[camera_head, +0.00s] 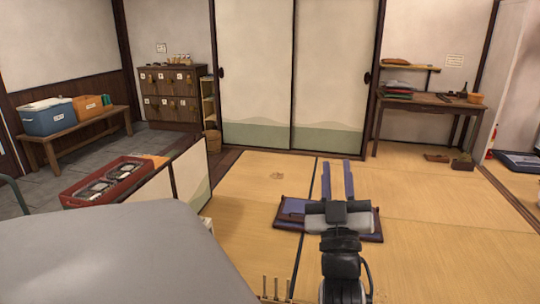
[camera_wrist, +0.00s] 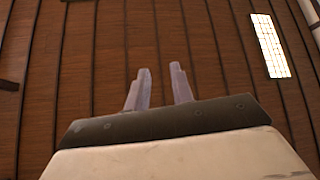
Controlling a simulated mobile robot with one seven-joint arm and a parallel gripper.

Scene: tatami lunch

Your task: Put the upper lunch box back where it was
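A red tray (camera_head: 69,201) at the left holds two dark boxes, the nearer one (camera_head: 96,188) and the farther one (camera_head: 126,170), with pale patches on top. They may be lunch boxes; I cannot tell whether any box is stacked on another. My gripper (camera_head: 337,178) is over the tatami at the middle right, well away from the tray. In the wrist view my gripper (camera_wrist: 161,84) has its two fingers apart with nothing between them. That view faces a slatted wooden ceiling and shows no lunch box.
A low folding screen (camera_head: 190,175) stands right of the tray. A dark mat with a cushion (camera_head: 292,207) lies behind my arm. A bench (camera_head: 95,125) at the back left bears a blue cooler (camera_head: 46,120). Open tatami lies to the right.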

